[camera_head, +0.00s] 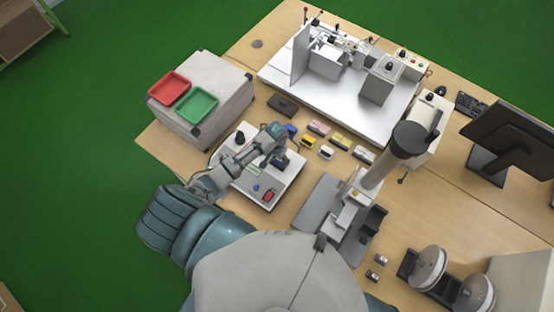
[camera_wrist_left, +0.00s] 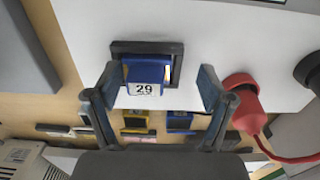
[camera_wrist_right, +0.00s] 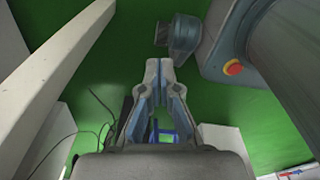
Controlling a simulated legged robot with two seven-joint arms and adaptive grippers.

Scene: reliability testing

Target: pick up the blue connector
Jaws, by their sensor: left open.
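In the left wrist view, the blue connector (camera_wrist_left: 146,76), with a white label reading 29, stands in a black rectangular frame (camera_wrist_left: 178,60) on a white board. A bright gap shows at the connector's right side. My left gripper (camera_wrist_left: 160,88) is open, one finger on each side of the connector and apart from it; the left finger is closer. In the head view, my left gripper (camera_head: 278,146) is over the white board (camera_head: 283,181), and the arm partly hides the connector there. My right gripper (camera_wrist_right: 159,72) shows in its wrist view with its fingertips together, nothing visible between them.
A red plug (camera_wrist_left: 240,92) with a cable is close to my left gripper's right finger. Several small coloured connectors, including a yellow one (camera_head: 308,142), lie beyond the board. Red (camera_head: 169,87) and green (camera_head: 197,105) trays sit on a grey box. A microscope-like stand (camera_head: 393,152) is to the right.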

